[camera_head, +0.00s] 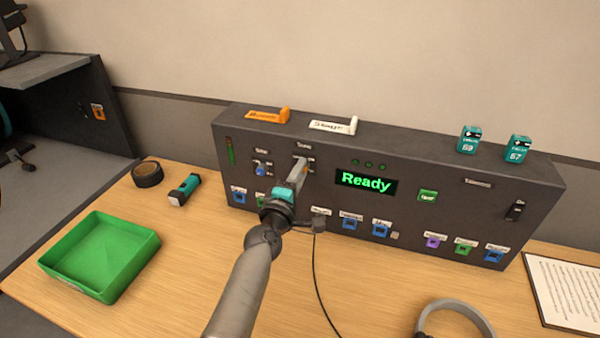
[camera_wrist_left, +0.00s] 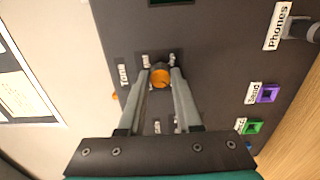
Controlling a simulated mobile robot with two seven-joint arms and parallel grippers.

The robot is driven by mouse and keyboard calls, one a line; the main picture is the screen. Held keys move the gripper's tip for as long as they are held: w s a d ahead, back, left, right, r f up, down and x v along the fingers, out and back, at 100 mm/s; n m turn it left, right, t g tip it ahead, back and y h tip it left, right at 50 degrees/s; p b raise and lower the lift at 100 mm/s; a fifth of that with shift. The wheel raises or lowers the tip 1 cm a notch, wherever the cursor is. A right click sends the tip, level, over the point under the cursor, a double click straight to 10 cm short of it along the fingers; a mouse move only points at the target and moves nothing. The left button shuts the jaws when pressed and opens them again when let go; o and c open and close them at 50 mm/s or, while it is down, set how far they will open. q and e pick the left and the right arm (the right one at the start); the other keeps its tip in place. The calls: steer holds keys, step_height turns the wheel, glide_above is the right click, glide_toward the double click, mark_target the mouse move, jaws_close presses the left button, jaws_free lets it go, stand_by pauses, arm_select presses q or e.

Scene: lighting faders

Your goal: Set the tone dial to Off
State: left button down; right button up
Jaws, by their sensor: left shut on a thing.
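The dark console (camera_head: 400,195) stands at the back of the table and shows a lit "Ready" display (camera_head: 366,181). The tone dial (camera_wrist_left: 161,77) is a round orange knob beside a "Tone" label (camera_wrist_left: 123,73) in the left wrist view. My left gripper (camera_head: 300,168) reaches the console's front face below a label at its upper left. In the left wrist view the two fingers (camera_wrist_left: 162,82) are closed on the knob's two sides. My gripper hides the dial in the head view. Small position labels lie around the knob, partly covered and too blurred to read.
A blue knob (camera_head: 261,170) sits left of my gripper. A row of coloured sockets (camera_head: 381,229) runs along the console's lower front. A green tray (camera_head: 100,257), a small torch (camera_head: 185,189) and a dark ring (camera_head: 147,174) lie left. A black cable (camera_head: 318,280) runs beside my arm.

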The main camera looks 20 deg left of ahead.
arm_select(q)
steer(key=c, duration=0.6)
jaws_free()
steer(key=shift+s, duration=0.15)
steer(key=s+p, duration=0.1)
steer(key=s, duration=1.4)
steer(key=shift+a, duration=0.25)
